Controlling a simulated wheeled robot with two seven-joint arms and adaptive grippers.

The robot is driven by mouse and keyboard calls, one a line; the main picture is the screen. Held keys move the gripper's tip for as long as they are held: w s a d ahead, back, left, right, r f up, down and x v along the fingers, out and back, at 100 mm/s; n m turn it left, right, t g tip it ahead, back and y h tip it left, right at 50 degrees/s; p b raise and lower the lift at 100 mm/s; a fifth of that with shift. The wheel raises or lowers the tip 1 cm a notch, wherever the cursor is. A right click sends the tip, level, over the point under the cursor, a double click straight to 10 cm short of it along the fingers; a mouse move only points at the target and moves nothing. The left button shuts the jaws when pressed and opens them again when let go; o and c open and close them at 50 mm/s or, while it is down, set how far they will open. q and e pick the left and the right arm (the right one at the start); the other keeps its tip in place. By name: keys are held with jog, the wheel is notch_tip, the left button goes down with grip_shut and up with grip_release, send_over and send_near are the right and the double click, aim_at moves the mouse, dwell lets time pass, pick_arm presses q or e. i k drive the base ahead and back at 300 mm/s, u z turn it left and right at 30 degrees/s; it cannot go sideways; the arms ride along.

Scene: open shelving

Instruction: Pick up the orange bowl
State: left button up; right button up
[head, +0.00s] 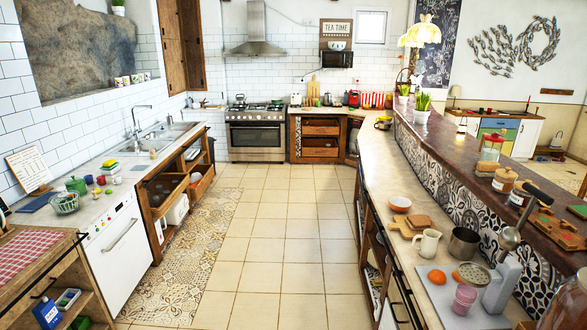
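The orange bowl (400,203) sits upright on the light counter at the right. It is small and looks orange outside with a paler inside, and nothing is seen in it. Neither of my grippers can be made out in the head view, and nothing is touching the bowl.
Near the bowl are wooden boards (405,229), a cream pitcher (428,245) and a metal pot (464,243). An orange fruit (437,277) and a pink cup (464,299) are nearer. A raised dark ledge (455,150) borders the counter's right. The tiled floor (285,235) between the counters is clear.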

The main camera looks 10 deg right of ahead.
aim_at(399, 204)
jog(key=i, duration=2.45)
jog(key=z, duration=0.6)
